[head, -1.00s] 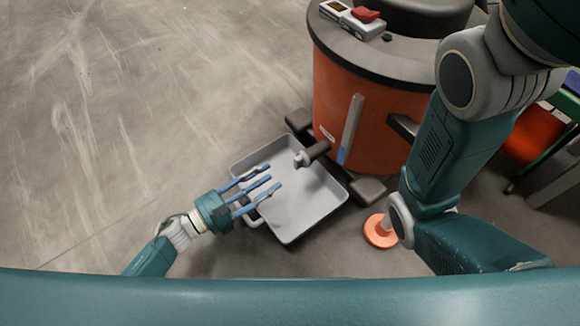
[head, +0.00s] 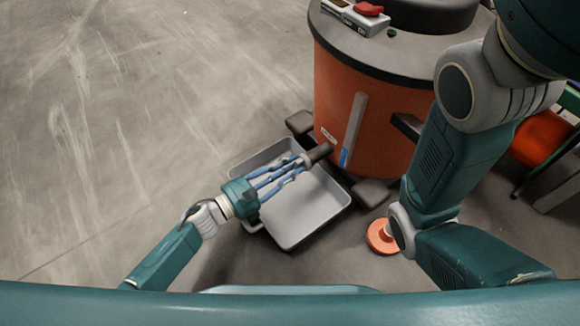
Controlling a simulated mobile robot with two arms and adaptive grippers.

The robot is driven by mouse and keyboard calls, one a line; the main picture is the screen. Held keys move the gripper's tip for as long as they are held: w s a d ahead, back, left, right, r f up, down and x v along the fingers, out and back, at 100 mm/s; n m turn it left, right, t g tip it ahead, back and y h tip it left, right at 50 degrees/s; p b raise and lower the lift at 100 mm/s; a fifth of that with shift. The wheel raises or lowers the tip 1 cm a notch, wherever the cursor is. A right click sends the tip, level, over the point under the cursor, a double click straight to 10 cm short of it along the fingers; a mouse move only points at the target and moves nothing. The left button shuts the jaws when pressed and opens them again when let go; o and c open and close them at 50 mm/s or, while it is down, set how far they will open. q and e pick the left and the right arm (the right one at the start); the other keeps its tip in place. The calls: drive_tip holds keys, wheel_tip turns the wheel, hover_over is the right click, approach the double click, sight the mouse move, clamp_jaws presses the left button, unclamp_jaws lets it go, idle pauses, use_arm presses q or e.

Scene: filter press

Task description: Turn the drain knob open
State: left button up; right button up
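The drain spout (head: 321,152) is a dark stub low on the front of the orange drum (head: 385,115). The drain knob (head: 305,160) is a small grey part at its outer end, mostly hidden by the fingers. My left gripper (head: 301,163) reaches in from the lower left, its blue fingers at the knob. The fingertips are close together around or against it; I cannot tell whether they grip it. My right gripper is not in view; only my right arm's links show on the right.
A grey tray (head: 311,222) lies on the floor under the spout and my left fingers. An orange disc (head: 381,237) stands on the floor right of the tray. A control box with a red switch (head: 369,9) sits on the drum top. The floor at left is clear.

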use_arm(q)
clamp_jaws()
drive_tip(key=shift+f+n+p, duration=0.2)
drive_tip(key=shift+n+p, duration=0.45)
drive_tip(key=shift+n, duration=2.35)
drive_tip(key=shift+f+n+p, duration=0.15)
drive_tip(key=shift+n+p, duration=0.5)
drive_tip(key=shift+n, duration=2.35)
drive_tip(key=shift+f+n+p, duration=0.2)
drive_tip(key=shift+n+p, duration=0.45)
drive_tip(key=shift+n, duration=2.35)
drive_tip(key=o, duration=0.8)
unclamp_jaws()
